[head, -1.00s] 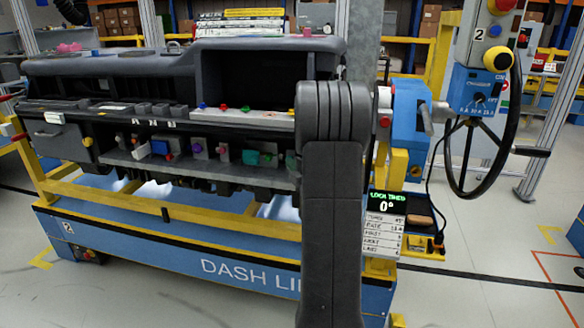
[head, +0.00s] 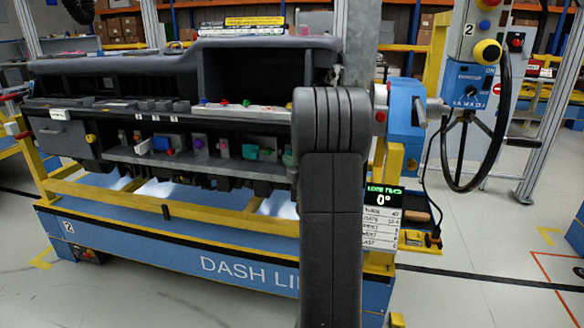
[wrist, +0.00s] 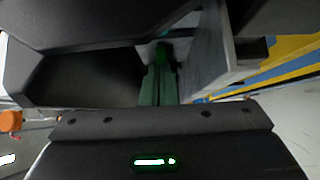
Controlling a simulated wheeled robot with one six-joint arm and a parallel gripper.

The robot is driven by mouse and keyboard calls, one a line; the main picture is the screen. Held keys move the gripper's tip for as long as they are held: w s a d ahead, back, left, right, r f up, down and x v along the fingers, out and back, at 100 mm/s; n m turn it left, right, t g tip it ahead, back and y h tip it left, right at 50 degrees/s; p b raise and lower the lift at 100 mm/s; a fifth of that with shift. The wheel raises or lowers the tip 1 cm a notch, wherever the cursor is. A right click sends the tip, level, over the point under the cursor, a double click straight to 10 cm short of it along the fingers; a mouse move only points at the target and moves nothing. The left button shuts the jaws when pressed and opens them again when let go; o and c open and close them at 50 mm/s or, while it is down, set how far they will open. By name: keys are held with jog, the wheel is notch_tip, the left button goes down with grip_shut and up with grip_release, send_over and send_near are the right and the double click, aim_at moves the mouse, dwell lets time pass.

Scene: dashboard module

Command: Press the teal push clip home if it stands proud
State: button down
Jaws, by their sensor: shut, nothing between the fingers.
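The grey dash module (head: 130,75) lies along the blue cart. Small coloured clips stand on its ledge, including a green-teal one (head: 246,103). A teal block (head: 262,154) sits on the lower shelf. I cannot tell which one is the push clip, or whether it stands proud. In the wrist view my gripper (wrist: 160,70) shows as two narrow greenish fingers side by side, shut and empty. In the head view my arm hides the gripper and the module's right end.
Grey module walls crowd the gripper in the wrist view, with a light panel (wrist: 208,60) close on the right. Open floor lies at the far right.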

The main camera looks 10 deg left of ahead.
jog(key=v, duration=1)
jog(key=shift+p, duration=0.45)
jog(key=shift+s+a+f, duration=0.1)
